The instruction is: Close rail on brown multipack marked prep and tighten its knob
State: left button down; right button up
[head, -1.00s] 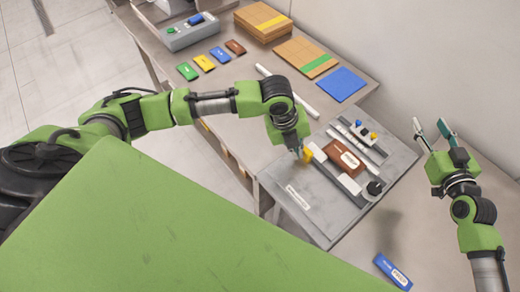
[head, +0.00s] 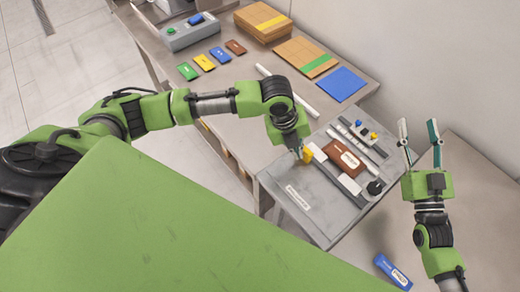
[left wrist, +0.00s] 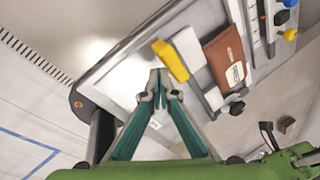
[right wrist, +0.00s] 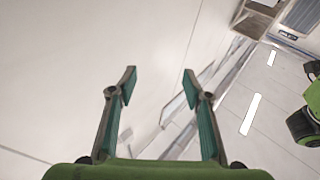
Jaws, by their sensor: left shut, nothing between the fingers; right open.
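The brown multipack (head: 345,158) with a white label lies on the grey fixture plate (head: 295,208) between white blocks; it also shows in the left wrist view (left wrist: 225,57). A yellow lever (head: 307,155) stands at the left end of the row, also in the left wrist view (left wrist: 170,61). A black knob (head: 375,188) sits at the row's right end. A rail with small blue and yellow knobs (head: 362,128) lies behind the pack. My left gripper (left wrist: 158,88) is shut and empty, beside the yellow lever. My right gripper (head: 419,130) is open and empty, right of the fixture, raised.
A blue pack (head: 392,271) lies on the table at front right. Several small coloured packs (head: 220,55), cardboard stacks (head: 262,22), a blue sheet (head: 342,84) and a grey box (head: 190,32) occupy the far table. A wall stands at the right.

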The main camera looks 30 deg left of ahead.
jog(key=s+a+n+g+y, duration=0.9)
jog(key=s+a, duration=0.6)
jog(key=a, duration=0.3)
jog(key=s+a+f+n+g, duration=0.3)
jog(key=s+a, duration=0.2)
jog(key=s, duration=0.2)
jog(key=s+a+f+n+g, duration=0.3)
jog(key=s+a+n+g, duration=0.1)
jog(key=s, duration=0.3)
jog(key=shift+s+a+y, duration=0.35)
jog(key=shift+a+y, duration=0.05)
jog(key=shift+a, duration=0.1)
pick_arm(q)
jog(key=shift+r, duration=0.1)
